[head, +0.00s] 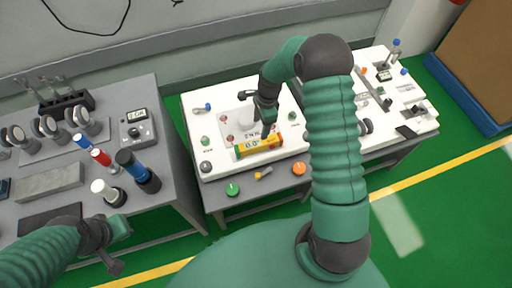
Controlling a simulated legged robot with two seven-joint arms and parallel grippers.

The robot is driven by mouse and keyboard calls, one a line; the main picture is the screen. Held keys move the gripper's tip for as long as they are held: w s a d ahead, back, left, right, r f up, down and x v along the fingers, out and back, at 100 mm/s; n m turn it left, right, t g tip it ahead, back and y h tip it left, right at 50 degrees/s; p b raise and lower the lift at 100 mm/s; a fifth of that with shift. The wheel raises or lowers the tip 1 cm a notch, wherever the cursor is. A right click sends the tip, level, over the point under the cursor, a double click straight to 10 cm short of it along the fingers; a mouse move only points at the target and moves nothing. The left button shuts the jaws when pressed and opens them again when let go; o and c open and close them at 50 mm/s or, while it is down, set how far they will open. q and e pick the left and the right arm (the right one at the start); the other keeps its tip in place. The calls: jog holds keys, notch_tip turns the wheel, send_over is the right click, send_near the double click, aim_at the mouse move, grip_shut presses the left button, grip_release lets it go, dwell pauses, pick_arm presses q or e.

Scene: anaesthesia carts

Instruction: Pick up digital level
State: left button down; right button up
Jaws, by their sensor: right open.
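The digital level (262,147) is a yellow, orange and green bar with a display reading about 0.0. It lies on the white board (195,97) in the middle of the head view. My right gripper (265,128) is open, just above and behind the level's middle. I cannot tell whether its fingers touch the level. My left gripper (116,250) is at the lower left, beside the grey table and away from the level. Its jaw state is unclear.
The grey table (150,95) at left holds dial gauges, a meter (137,128) and several upright cylinders. Green (232,188) and orange (299,168) round pieces lie near the level. My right arm hides the board's middle.

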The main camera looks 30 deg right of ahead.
aim_at(259, 142)
jog(key=f, duration=0.9)
jog(key=f+b, duration=0.1)
jog(key=f, duration=0.4)
jog(key=shift+w+a, duration=0.2)
jog(key=shift+a, duration=0.2)
jog(key=shift+d, duration=0.25)
jog(key=c, duration=0.8)
jog(key=shift+a, duration=0.15)
grip_shut()
